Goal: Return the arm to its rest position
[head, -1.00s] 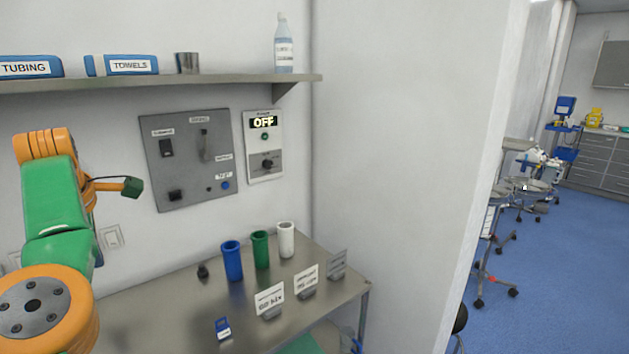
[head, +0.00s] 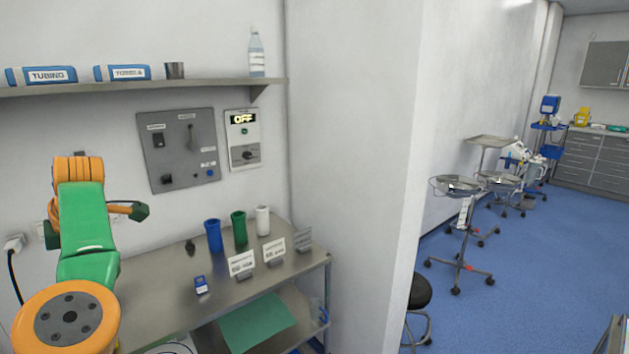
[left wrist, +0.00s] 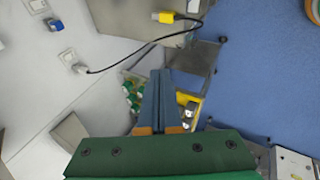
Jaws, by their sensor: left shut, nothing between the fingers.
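My left arm (head: 85,217), with green and orange links, is raised and folded at the left of the head view, in front of the wall and the left part of the steel table (head: 170,297). Its gripper cannot be made out there. In the left wrist view my left gripper (left wrist: 161,74) has its blue-grey fingers together, with nothing between them. The fingers point away over blue floor and steel furniture and touch nothing that I can see. My right arm and gripper are in neither view.
Blue, green and white cups (head: 238,230) and small signs stand on the table. A shelf (head: 150,86) and an OFF panel (head: 243,140) are on the wall. A black stool (head: 417,291) and trolleys stand right; blue floor (head: 510,270) there is clear. A cable with a yellow plug (left wrist: 163,17) shows.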

